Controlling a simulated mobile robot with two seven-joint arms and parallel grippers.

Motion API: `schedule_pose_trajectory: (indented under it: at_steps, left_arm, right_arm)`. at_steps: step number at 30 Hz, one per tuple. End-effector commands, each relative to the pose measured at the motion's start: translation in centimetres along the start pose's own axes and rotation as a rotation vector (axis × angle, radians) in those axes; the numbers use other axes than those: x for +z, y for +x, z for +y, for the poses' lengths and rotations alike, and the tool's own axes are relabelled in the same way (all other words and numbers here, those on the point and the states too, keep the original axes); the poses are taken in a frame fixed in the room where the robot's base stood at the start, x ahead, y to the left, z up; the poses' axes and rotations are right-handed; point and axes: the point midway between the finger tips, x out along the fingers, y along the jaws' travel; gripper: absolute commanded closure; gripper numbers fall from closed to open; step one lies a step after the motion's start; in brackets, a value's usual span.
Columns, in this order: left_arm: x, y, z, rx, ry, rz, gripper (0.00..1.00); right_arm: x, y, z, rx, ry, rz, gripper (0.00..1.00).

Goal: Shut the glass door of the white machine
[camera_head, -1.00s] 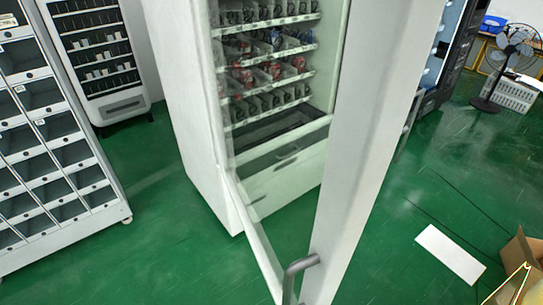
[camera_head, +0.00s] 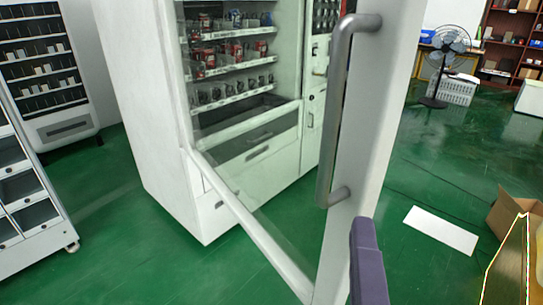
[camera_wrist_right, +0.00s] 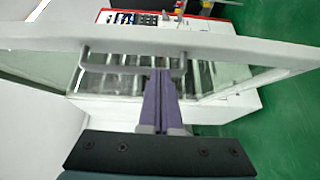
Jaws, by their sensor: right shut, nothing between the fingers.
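The white machine (camera_head: 145,110) stands left of centre in the head view, its shelves of small goods showing. Its glass door stands open towards me, with a white frame (camera_head: 384,100) and a long grey handle (camera_head: 337,110). My right gripper (camera_head: 364,225) is at the lower middle, beside the door frame and below the handle. In the right wrist view its purple fingers (camera_wrist_right: 161,75) are together and empty, with tips close to the handle (camera_wrist_right: 110,68); I cannot tell whether they touch. The door frame (camera_wrist_right: 230,45) crosses that view. My left gripper is not in view.
A white board (camera_head: 441,230) lies on the green floor at right, near a cardboard box (camera_head: 508,215). A fan (camera_head: 447,50) stands behind. The floor between is clear.

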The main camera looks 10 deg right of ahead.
Motion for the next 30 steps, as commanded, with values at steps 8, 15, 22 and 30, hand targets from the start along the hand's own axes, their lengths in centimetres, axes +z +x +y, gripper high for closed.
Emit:
schedule_pose_trajectory:
  at_steps: [8,15,22,30]
  left_arm:
    - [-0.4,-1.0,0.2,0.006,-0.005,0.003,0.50]
    - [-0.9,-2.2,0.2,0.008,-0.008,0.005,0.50]
    - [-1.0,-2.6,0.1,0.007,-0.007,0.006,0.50]
    - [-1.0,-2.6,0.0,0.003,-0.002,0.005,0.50]
  right_arm:
    - [-0.5,2.6,0.6,0.022,-0.014,0.015,1.00]
    - [-0.6,7.0,0.6,0.021,-0.014,0.014,1.00]
    - [-0.5,9.5,0.3,0.018,-0.013,0.013,1.00]
    - [-0.5,9.9,0.2,0.017,-0.011,0.013,1.00]
